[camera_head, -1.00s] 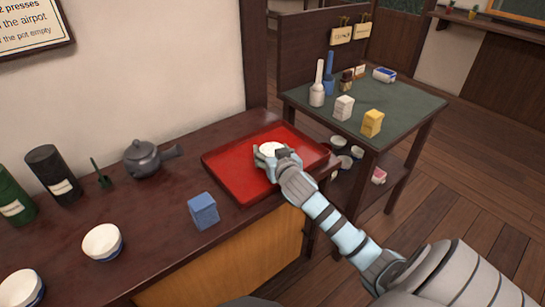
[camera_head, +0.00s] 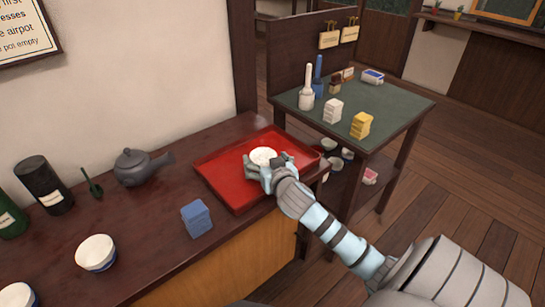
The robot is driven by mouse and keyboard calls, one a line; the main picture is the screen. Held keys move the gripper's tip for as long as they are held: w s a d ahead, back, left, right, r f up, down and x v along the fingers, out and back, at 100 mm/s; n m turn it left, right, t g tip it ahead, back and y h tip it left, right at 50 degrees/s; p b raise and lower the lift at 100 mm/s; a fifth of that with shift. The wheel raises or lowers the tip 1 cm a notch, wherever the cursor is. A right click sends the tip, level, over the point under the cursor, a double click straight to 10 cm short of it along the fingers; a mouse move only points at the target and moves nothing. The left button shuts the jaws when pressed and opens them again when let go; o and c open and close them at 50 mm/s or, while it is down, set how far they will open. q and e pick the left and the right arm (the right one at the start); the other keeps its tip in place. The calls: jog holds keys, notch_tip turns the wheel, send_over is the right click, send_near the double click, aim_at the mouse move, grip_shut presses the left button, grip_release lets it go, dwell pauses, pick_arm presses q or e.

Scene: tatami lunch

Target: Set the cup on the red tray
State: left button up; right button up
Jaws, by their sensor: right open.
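The red tray (camera_head: 222,178) lies on the dark wooden counter. A white cup (camera_head: 263,156) is at the tray, in its middle area. My right gripper (camera_head: 266,168) is open at the near right side of the cup, with its fingers close to the cup's wall. The cup's lower part is hidden by the gripper, so I cannot tell whether its base touches the tray. My left gripper is not in view.
A dark teapot (camera_head: 135,167), a blue box (camera_head: 196,218) and a white bowl (camera_head: 96,252) stand on the counter left of the tray. A green-topped table (camera_head: 385,106) with boxes and bottles stands behind at the right.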

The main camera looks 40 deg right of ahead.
jog(key=p+v, duration=0.2)
jog(key=v, duration=0.6)
jog(key=shift+s+a+r, duration=0.1)
jog(key=shift+s+r, duration=0.05)
jog(key=shift+r, duration=0.1)
jog(key=shift+s+a, duration=0.15)
jog(key=shift+s, duration=0.2)
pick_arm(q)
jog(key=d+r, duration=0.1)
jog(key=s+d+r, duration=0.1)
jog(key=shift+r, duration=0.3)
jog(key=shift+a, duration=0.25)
